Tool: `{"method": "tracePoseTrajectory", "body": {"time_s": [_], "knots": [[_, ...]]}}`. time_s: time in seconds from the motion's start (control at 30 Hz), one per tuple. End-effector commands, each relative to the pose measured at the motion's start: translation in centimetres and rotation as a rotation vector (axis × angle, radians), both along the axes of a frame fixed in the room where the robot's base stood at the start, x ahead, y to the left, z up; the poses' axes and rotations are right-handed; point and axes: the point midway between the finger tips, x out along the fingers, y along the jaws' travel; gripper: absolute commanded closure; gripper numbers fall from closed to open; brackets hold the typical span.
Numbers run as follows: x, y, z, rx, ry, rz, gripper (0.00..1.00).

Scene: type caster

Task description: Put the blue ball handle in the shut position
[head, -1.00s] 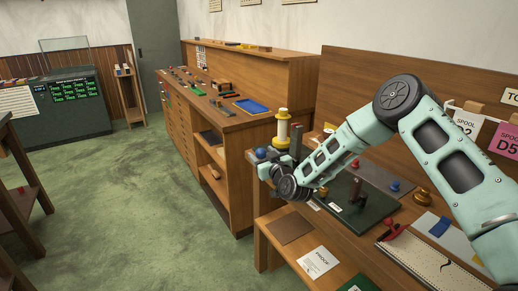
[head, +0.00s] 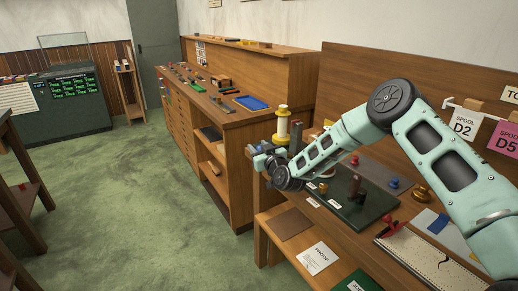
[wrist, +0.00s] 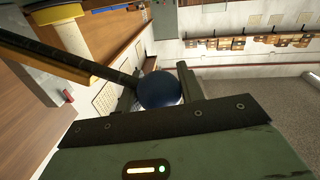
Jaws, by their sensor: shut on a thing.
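The blue ball handle (wrist: 160,90) is a dark blue ball on the end of a dark lever arm (wrist: 60,58), which runs to the upper left in the wrist view. My gripper (wrist: 159,92) has one finger on each side of the ball and is shut on it. In the head view my gripper (head: 260,156) is at the bench's left end, beside the yellow-and-white spool post (head: 283,128). There the fingers mostly hide the ball. The lever's pivot is hard to make out.
A long cabinet (head: 235,120) stands behind. Green floor to the left is open.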

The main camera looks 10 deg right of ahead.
Motion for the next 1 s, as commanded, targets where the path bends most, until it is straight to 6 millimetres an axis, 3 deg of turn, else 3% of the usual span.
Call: {"method": "tracePoseTrajectory", "body": {"time_s": [0.27,0.47,1.0], "knots": [[0.1,-0.5,0.8,0.057,0.021,0.001,1.0],[0.6,-1.9,2.6,0.176,0.058,-0.002,1.0],[2.7,-8.7,7.5,0.64,0.208,-0.004,1.0]]}}
